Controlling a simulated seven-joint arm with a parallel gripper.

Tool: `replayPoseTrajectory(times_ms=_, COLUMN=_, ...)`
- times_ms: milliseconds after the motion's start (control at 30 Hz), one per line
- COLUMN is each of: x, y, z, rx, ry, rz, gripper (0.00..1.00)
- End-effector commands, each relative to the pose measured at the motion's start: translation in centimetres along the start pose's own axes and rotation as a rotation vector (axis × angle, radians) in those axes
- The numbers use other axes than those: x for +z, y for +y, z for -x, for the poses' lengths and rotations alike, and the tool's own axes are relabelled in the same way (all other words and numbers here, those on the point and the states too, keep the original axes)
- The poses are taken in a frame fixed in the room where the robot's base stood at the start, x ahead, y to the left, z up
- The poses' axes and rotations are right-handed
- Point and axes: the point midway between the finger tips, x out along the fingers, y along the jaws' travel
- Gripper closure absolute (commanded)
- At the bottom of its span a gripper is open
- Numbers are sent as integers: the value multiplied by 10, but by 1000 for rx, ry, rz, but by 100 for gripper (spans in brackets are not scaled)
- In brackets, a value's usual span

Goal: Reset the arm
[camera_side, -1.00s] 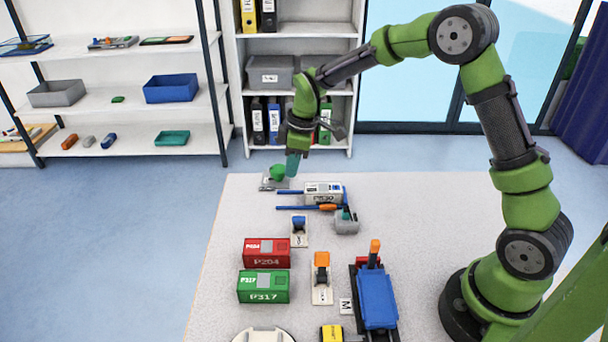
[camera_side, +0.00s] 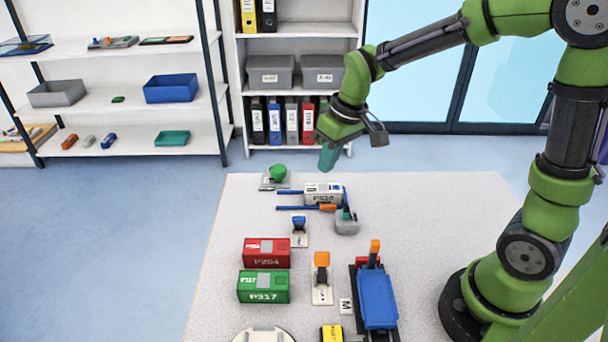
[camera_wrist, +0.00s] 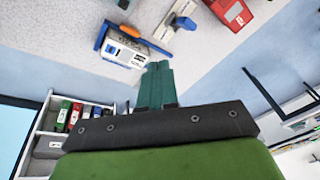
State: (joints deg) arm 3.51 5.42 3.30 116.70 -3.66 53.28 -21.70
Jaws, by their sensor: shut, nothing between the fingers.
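My gripper (camera_side: 327,160) is shut and empty, with teal fingers pointing down above the far edge of the table. Its shut fingers also show in the wrist view (camera_wrist: 158,72). Below it a white container (camera_side: 318,192) lies among blue bars of a small crane with a grey base (camera_side: 346,226). The white container also shows in the wrist view (camera_wrist: 122,52). A green knob (camera_side: 277,172) on a grey plate stands to the left of the gripper, apart from it.
A red container (camera_side: 266,246) and a green container (camera_side: 263,299) stand at the table's left. A blue vehicle (camera_side: 377,300) and an orange-topped piece (camera_side: 321,262) stand near the front. The table's right part (camera_side: 450,220) is clear. Shelves stand behind.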

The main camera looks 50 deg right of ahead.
Motion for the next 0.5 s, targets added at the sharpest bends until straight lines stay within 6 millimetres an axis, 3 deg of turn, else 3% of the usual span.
replayPoseTrajectory(times_ms=33, x=14, y=-3, z=18, rx=0, ry=35, rz=-59, gripper=100)
replayPoseTrajectory(times_ms=200, x=60, y=-11, z=59, rx=-24, ry=145, rz=-251, gripper=100)
replayPoseTrajectory(times_ms=400, x=105, y=-18, z=88, rx=-76, ry=273, rz=-366, gripper=100)
replayPoseTrajectory(times_ms=500, x=116, y=-20, z=98, rx=-95, ry=327, rz=-363, gripper=100)
